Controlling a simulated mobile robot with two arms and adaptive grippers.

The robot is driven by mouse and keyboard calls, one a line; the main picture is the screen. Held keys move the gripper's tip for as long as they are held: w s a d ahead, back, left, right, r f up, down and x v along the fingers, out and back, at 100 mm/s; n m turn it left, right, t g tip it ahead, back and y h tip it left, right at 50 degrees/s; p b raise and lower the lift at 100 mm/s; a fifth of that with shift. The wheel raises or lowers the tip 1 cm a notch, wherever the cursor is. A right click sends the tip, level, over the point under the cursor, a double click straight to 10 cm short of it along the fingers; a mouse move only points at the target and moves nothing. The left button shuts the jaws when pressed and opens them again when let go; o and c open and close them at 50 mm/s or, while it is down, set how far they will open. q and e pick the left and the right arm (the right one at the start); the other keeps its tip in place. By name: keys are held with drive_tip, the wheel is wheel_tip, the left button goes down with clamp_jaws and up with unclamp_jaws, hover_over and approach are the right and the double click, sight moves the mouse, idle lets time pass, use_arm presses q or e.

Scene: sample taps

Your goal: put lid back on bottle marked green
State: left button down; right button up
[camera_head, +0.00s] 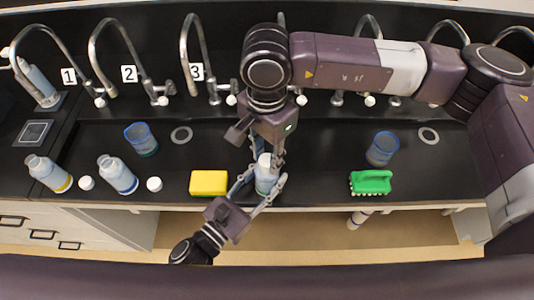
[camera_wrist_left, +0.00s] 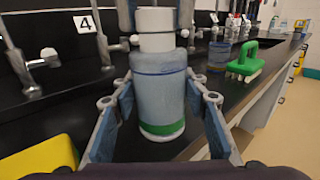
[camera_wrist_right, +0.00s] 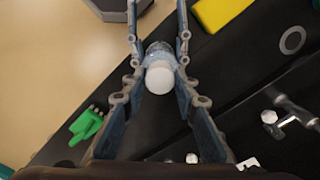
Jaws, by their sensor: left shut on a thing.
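The green-banded bottle (camera_wrist_left: 158,110) stands upright near the counter's front edge; in the head view it shows (camera_head: 266,180) between my grippers. My left gripper (camera_head: 261,193) is shut around its body, with fingers on both sides. The white lid (camera_wrist_left: 156,28) is on top of the bottle neck and looks level; whether it is screwed tight cannot be told. It also shows from above in the right wrist view (camera_wrist_right: 159,77). My right gripper (camera_wrist_right: 158,72) points down over the bottle, its fingers on either side of the lid with a narrow gap, apparently open.
A yellow sponge (camera_head: 209,183) lies left of the bottle and a green brush (camera_head: 370,182) to the right. Yellow-banded (camera_head: 49,173) and blue-banded (camera_head: 118,174) bottles stand open at left with loose lids beside them. Blue-rimmed cups (camera_head: 141,139) and taps stand behind.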

clamp_jaws()
drive_tip(key=m, duration=1.1)
drive_tip(key=shift+m, duration=0.3)
drive_tip(key=o, duration=0.9)
unclamp_jaws()
drive_tip(key=shift+o, duration=0.2)
wheel_tip(320, 180, up, 12)
